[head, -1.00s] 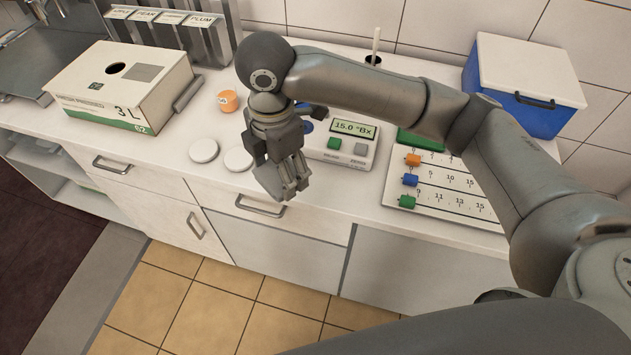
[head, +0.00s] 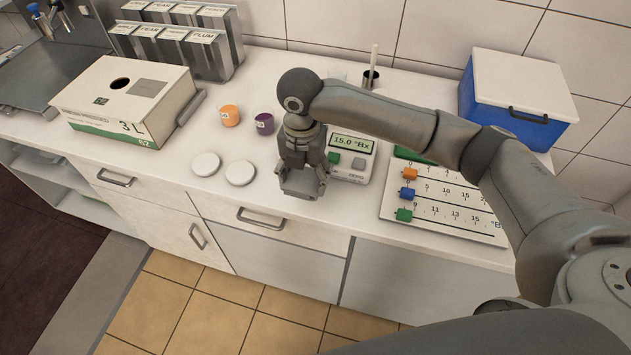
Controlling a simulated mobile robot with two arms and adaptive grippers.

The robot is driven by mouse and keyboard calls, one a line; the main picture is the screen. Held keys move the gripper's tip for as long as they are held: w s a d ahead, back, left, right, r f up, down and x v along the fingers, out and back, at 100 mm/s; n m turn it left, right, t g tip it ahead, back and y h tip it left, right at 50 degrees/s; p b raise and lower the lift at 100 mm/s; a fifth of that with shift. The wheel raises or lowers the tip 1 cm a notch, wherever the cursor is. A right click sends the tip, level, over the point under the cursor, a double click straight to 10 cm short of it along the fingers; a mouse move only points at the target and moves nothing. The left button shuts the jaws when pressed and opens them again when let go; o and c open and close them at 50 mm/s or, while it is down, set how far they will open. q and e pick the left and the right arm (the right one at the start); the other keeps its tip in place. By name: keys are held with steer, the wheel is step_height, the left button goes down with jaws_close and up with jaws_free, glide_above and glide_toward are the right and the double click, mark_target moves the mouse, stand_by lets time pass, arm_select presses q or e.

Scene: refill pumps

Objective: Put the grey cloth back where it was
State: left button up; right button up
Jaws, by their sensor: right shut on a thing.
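My right gripper (head: 302,186) is over the white counter (head: 330,222) near its front edge, just left of the refractometer (head: 351,157) reading 15.0 °Bx. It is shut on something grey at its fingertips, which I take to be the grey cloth. The grey thing is small and hard to tell from the fingers, and its lower side and any contact with the counter cannot be made out. No other grey cloth shows on the counter. My left gripper is not in view.
Two white round lids (head: 240,173) lie left of the gripper. Behind them stand an orange cup (head: 229,116) and a purple cup (head: 264,123). A 3 L carton (head: 125,100) is at left, a slider board (head: 440,205) and blue cooler (head: 515,100) at right.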

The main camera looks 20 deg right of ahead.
mark_target(313, 179)
steer(key=d+f, duration=0.1)
steer(key=w+d+f, duration=0.1)
steer(key=f, duration=0.1)
steer(key=shift+w+d+f+p, duration=0.1)
steer(key=shift+d+f+p, duration=0.1)
steer(key=shift+p, duration=0.1)
steer(key=f, duration=0.1)
steer(key=f+p, duration=0.1)
steer(key=f, duration=0.1)
steer(key=shift+w+d+p, duration=0.1)
steer(key=shift+d+p, duration=0.2)
steer(key=shift+f, duration=0.35)
steer(key=shift+f, duration=0.15)
steer(key=o, duration=0.8)
steer(key=shift+o, duration=0.2)
